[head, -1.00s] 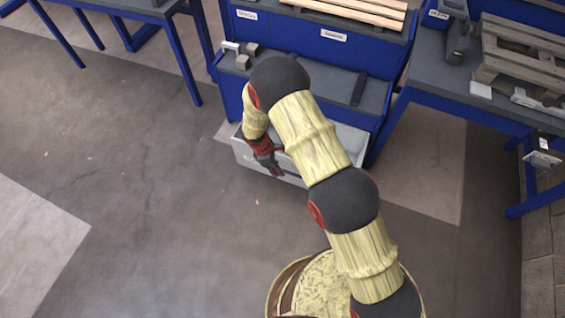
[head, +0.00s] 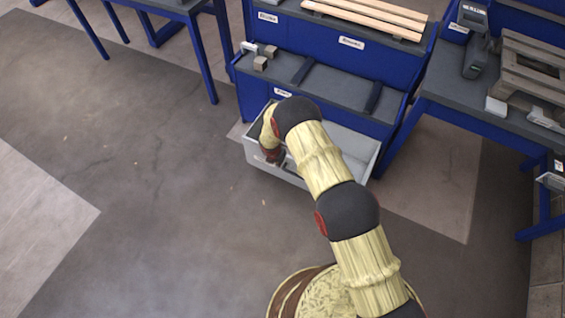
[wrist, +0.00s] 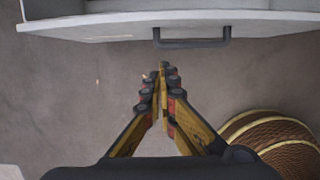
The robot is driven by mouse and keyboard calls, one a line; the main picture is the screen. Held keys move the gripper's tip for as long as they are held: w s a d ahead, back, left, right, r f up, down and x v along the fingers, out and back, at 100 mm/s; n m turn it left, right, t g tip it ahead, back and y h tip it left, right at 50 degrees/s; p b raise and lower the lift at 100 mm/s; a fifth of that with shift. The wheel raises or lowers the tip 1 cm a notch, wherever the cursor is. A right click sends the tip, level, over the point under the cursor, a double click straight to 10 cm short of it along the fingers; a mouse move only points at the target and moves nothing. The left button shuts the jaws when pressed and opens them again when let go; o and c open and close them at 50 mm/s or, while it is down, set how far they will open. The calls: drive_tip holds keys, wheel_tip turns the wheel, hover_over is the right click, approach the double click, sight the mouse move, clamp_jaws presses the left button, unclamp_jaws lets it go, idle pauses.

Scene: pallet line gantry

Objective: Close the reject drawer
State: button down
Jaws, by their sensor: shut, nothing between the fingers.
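The reject drawer (head: 356,148) is a grey open-topped box standing pulled out at the foot of the blue bench. My arm covers part of it in the head view. In the wrist view its pale front panel (wrist: 90,29) crosses the top, with a dark bar handle (wrist: 192,43) on it. My gripper (wrist: 162,70) is shut and empty. Its fingertips point toward the panel and appear below the handle, slightly left of its middle, with a gap in the picture. In the head view my gripper (head: 273,155) is by the drawer's front left part; its fingertips are hard to make out.
The blue bench (head: 320,80) rises behind the drawer, with small blocks (head: 260,63) and wooden slats (head: 365,17) on it. A blue-legged table (head: 475,95) with a pallet stands at the right. The floor (head: 150,190) left of the drawer is clear.

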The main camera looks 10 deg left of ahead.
drive_tip(key=b, duration=0.4)
approach(285, 161)
drive_tip(key=s+f, duration=0.4)
drive_tip(key=s, duration=0.1)
drive_tip(key=shift+w+d+b, duration=0.25)
drive_tip(key=shift+w+b, duration=0.05)
drive_tip(key=shift+w, duration=0.6)
drive_tip(key=shift+w+d+b, duration=0.25)
drive_tip(key=shift+w, duration=0.65)
drive_tip(key=shift+d+r, duration=0.1)
